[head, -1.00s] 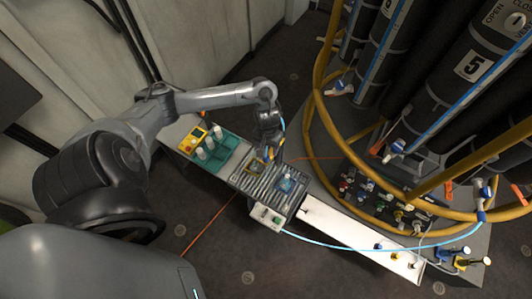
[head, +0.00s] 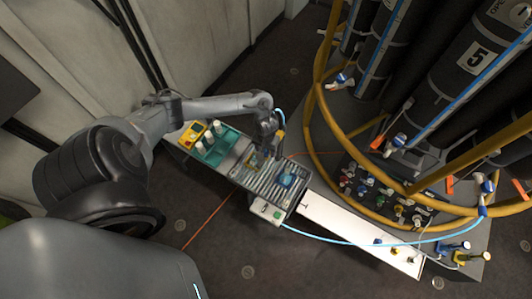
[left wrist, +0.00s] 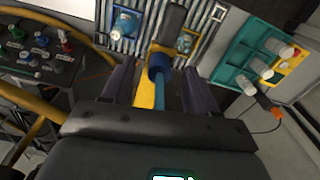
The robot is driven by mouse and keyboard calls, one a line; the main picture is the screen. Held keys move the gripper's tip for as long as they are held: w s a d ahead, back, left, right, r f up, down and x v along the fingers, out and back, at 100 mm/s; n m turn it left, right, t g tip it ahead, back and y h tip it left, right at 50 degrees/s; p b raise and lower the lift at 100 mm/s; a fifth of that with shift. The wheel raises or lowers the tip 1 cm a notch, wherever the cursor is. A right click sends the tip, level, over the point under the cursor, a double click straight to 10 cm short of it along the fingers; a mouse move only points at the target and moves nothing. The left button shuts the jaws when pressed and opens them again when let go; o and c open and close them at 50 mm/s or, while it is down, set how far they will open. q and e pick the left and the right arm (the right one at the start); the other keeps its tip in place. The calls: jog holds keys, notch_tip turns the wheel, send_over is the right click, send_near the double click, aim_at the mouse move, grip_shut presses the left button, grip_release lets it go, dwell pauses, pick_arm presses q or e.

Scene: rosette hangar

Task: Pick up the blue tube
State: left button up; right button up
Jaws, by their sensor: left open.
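My left gripper (head: 264,150) is over the ribbed bench in the head view, pointing down, with its jaws apart. In the left wrist view its two dark fingers (left wrist: 158,72) stand on either side of a blue tube-like piece (left wrist: 160,88) with a wider blue collar and a dark end. A yellow strip runs beside it. I cannot tell whether the fingers touch it. A blue square holder (head: 286,179) sits on the ribbed bench (head: 295,203); it also shows in the left wrist view (left wrist: 125,22). My right gripper is out of view.
A teal rack (head: 222,148) with white-capped pieces and a yellow box (head: 193,134) stand left of the gripper. A grey box (head: 266,211) sits at the bench's front edge. Yellow rails (head: 313,110) and tall dark cylinders (head: 470,60) stand at right.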

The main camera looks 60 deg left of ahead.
pick_arm(q)
jog(key=shift+f, duration=0.5)
jog(key=c, duration=1)
jog(key=shift+r, duration=0.15)
jog(key=shift+c, duration=0.2)
notch_tip(320, 180, up, 30)
jog(key=p, duration=0.9)
jog(key=shift+r, duration=0.2)
dwell(1.0)
